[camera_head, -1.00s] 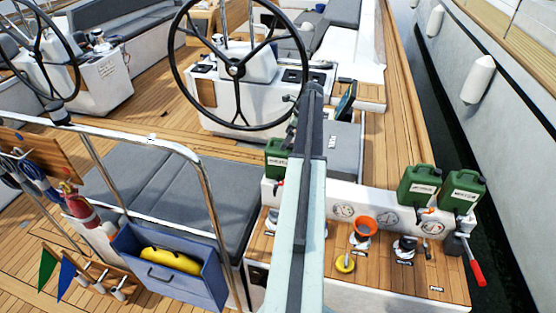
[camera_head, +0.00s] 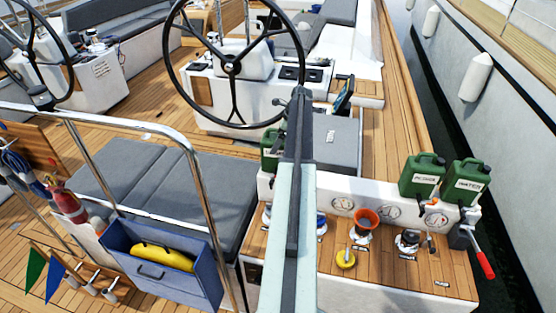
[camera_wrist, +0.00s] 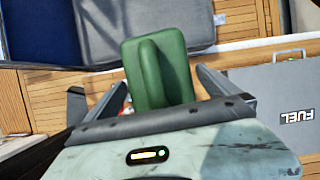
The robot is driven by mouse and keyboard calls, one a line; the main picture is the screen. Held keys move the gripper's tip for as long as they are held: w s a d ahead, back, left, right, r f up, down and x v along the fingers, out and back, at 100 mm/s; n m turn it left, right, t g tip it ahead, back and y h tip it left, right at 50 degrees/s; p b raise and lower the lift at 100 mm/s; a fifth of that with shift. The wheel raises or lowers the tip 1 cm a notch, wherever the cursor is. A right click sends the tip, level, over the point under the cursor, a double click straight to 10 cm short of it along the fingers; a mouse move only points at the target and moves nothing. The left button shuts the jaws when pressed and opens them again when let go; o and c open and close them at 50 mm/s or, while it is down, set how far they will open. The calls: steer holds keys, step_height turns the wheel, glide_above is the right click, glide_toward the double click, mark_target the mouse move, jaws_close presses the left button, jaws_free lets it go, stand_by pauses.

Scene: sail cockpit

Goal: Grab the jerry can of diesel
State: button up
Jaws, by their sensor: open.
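A green jerry can (camera_wrist: 155,75) shows from above in the wrist view, between the fingers of my open gripper (camera_wrist: 163,80). Its label is not visible there. In the head view a green can (camera_head: 269,152) stands just left of my arm, partly hidden by it; this appears to be the same can. Two more green cans stand at the right end of the white ledge. The right one (camera_head: 466,182) reads WATER; the label on the other (camera_head: 421,176) is too blurred to read surely. My gripper's fingertips are hard to make out in the head view.
A grey lid marked FUEL (camera_wrist: 280,100) lies right of the can. A steel rail (camera_head: 160,128) and a blue box (camera_head: 165,272) stand at the left.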

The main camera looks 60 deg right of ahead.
steer(key=c, duration=2)
steer(key=shift+r, duration=0.1)
steer(key=shift+c, duration=0.2)
